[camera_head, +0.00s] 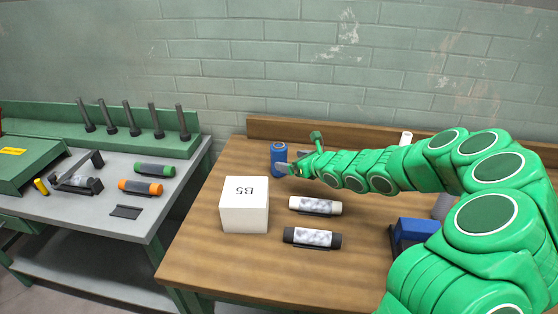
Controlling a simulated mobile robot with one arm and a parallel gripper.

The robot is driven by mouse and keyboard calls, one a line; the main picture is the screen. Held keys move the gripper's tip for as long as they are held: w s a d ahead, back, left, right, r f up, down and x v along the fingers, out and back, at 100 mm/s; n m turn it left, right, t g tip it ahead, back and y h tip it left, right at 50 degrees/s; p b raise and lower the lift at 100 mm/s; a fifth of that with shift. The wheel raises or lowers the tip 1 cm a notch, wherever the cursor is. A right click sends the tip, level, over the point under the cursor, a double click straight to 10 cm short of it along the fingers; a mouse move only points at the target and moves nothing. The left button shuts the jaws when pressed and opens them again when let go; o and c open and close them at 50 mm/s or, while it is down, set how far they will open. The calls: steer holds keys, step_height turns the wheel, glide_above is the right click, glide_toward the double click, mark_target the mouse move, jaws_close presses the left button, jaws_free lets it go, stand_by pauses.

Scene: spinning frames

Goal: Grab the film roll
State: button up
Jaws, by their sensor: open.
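Several roll-shaped things are in view, and I cannot tell for sure which is the film roll. A blue upright cylinder (278,153) stands toward the back of the wooden table. A cream roll (316,206) with a silvery label lies mid-table, and a black-ended roll (312,238) lies in front of it. My gripper (288,167) is open at the blue cylinder, with a grey finger overlapping its lower right side. I cannot tell whether it touches. Part of the gripper is small and hard to make out.
A white box marked B5 (244,205) stands at the wooden table's left. A blue block (414,231) is at right, beneath my arm. The grey bench (100,226) at left holds a green roll (155,169), an orange roll (140,187) and several upright pegs (131,118).

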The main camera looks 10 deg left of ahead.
mark_target(285, 158)
steer(key=shift+x, duration=1.3)
steer(key=shift+w+x, duration=0.25)
steer(key=shift+x, duration=1.5)
steer(key=shift+w+a+f, duration=0.15)
steer(key=shift+w+a, duration=0.35)
steer(key=shift+a, duration=0.05)
steer(key=c, duration=1.2)
